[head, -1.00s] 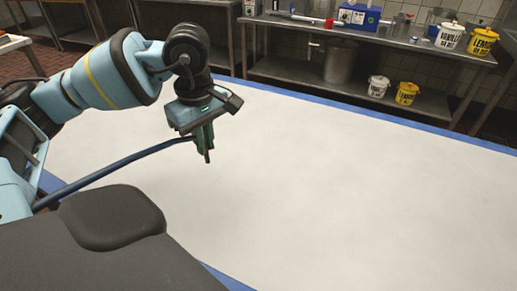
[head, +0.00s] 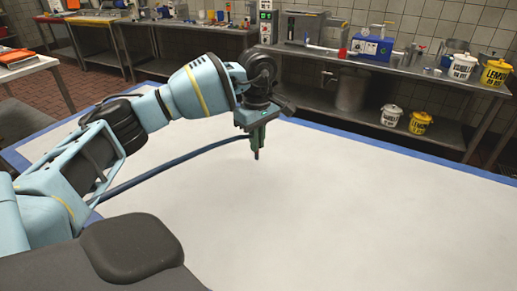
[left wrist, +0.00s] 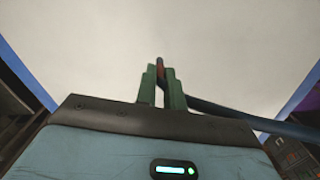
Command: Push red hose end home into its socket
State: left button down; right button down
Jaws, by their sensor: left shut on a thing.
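The red hose end (left wrist: 161,66) shows as a small reddish piece between the fingertips. A dark blue hose (head: 178,162) runs from the gripper down to the left towards my body; it also shows in the left wrist view (left wrist: 235,115). I cannot make out the socket in either view. My right gripper is not in view.
A steel bench at the back holds a blue box (head: 372,46), a small red item (head: 342,53) and labelled tubs (head: 462,67). More buckets (head: 420,122) stand on its lower shelf. A white table (head: 28,72) is at the left.

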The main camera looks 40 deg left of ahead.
pick_arm(q)
jog(key=shift+w, duration=0.2)
jog(key=shift+w+a+f, duration=0.1)
jog(key=shift+w+f, duration=0.05)
jog(key=shift+f, duration=1.6)
jog(key=shift+f, duration=0.15)
jog(key=c, duration=1.5)
grip_release()
